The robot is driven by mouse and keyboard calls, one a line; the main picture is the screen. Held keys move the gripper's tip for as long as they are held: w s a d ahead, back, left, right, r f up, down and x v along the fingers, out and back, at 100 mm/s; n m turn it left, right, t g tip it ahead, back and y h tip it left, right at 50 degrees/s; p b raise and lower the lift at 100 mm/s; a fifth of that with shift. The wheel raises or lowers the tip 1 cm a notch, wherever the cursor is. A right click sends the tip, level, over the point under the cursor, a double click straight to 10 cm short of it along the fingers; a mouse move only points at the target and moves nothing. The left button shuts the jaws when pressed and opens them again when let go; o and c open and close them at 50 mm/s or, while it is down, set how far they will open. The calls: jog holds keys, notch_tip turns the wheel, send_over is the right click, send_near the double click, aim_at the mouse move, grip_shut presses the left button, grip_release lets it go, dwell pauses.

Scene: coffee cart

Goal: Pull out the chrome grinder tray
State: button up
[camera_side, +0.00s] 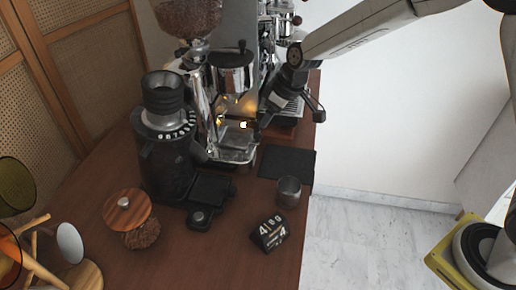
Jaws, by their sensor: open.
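The chrome grinder tray (237,154) sits low at the front foot of the tall chrome grinder (197,82), and it looks pushed in. My gripper (257,122) reaches down from the upper right, in front of the grinder and a little above and right of the tray. It is open and looks empty. It appears apart from the tray, but the exact gap is hard to tell. The fingertips are small and dark against the machines behind.
A black grinder (168,160) stands left of the tray. A dark mat (286,163), a metal cup (289,191) and a black flip clock (270,233) are on the wooden counter (235,262). An espresso machine (285,112) is behind my gripper. A wooden-lidded jar (130,212) stands front left.

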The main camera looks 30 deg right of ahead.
aim_at(259, 135)
jog(key=shift+f, duration=0.1)
jog(key=shift+x, duration=3.8)
grip_shut()
